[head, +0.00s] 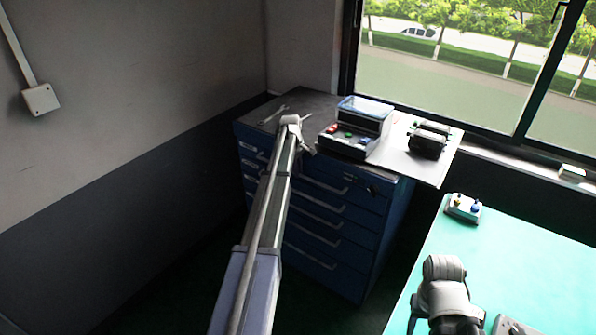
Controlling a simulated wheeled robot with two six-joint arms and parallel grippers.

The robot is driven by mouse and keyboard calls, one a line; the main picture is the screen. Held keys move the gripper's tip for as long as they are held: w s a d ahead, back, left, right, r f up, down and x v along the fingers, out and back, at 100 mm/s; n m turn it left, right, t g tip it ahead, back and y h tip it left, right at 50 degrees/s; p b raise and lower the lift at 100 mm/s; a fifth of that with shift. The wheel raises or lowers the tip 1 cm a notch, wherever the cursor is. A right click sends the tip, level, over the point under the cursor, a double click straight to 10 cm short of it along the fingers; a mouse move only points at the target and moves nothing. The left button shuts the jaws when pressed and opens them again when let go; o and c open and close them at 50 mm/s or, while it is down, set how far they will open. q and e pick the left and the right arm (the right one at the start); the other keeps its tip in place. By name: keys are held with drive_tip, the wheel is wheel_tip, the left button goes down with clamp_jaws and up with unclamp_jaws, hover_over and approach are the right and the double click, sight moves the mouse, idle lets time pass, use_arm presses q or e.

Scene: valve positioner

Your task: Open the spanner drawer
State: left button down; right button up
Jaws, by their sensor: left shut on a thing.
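The blue drawer cabinet (335,260) stands against the far wall, with several drawers that have pale bar handles. I cannot read any label that marks the spanner drawer. My left gripper (308,149) is at the upper front of the cabinet, at the level of the top drawers. It is shut on what seems to be a drawer handle, but the arm and wrist hide the handle and much of that drawer front. No gap shows at the visible drawer fronts. Two spanners (271,116) lie on the cabinet top. My right gripper is not visible.
A control box (345,144) with coloured buttons and a black device (428,140) on a pale board stand on the cabinet's right side. A green-topped table (510,250) with a small button box (463,207) is at the right. Dark floor lies left of the cabinet.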

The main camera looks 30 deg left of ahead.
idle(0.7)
use_arm(q)
drive_tip(key=s+a, duration=0.2)
drive_tip(key=s, duration=3)
drive_tip(key=shift+s+a, duration=0.25)
drive_tip(key=shift+s, duration=0.1)
drive_tip(key=c, duration=0.8)
unclamp_jaws()
drive_tip(key=shift+c, duration=0.2)
wheel_tip(320, 180, up, 8)
drive_tip(key=s+p, duration=0.1)
drive_tip(key=p, duration=0.6)
drive_tip(key=shift+s+f+p, duration=0.15)
drive_tip(key=shift+s+p, duration=0.1)
drive_tip(key=shift+p, duration=0.1)
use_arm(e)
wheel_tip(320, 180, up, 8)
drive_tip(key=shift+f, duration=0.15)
use_arm(q)
drive_tip(key=shift+a, duration=0.1)
